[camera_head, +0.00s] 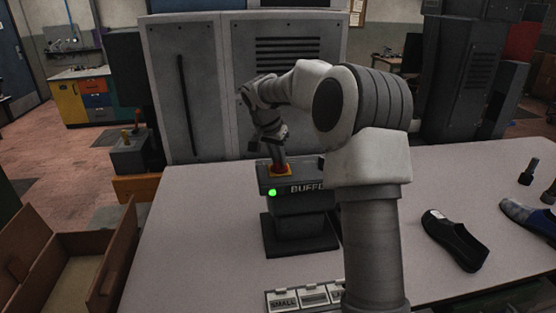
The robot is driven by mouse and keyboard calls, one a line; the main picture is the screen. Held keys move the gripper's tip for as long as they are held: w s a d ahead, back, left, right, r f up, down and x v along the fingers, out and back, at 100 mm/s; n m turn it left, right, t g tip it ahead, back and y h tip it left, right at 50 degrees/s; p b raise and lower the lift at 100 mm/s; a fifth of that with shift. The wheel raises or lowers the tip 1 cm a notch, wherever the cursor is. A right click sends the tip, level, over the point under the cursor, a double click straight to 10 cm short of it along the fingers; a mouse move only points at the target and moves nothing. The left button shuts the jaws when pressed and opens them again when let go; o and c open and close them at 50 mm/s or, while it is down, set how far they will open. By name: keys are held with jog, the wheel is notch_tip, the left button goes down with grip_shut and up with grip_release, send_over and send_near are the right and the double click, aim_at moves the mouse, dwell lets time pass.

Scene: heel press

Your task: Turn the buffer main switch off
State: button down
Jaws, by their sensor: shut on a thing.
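The buffer control box (296,219) stands on the table, with a partly covered label reading "BUFF" and a lit green lamp (272,192) on its front. The main switch (281,171) is a red knob on a yellow plate on top of the box. My gripper (279,161) points down and is shut on the red knob. The fingers are small in the view, and the knob's turn position cannot be made out. My arm hides the right part of the box.
A dark shoe (455,241) and a blue shoe (530,216) lie on the right of the table (200,240). A labelled tray (300,296) is at the front edge. A grey cabinet (185,85) stands behind, and an open cardboard box (65,245) is at left.

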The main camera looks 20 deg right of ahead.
jog(key=n+t+y, duration=0.1)
jog(key=n, duration=0.3)
jog(key=shift+d+r+b, duration=0.1)
jog(key=shift+d+b, duration=0.05)
jog(key=shift+b, duration=0.2)
jog(key=shift+n+t+y+p, duration=0.35)
jog(key=shift+n+y, duration=0.35)
jog(key=shift+n, duration=1.2)
jog(key=c, duration=0.9)
grip_release()
jog(key=shift+o, duration=0.2)
jog(key=shift+s, duration=0.1)
jog(key=b+v, duration=0.1)
jog(key=v, duration=1.6)
jog(key=shift+r, duration=0.2)
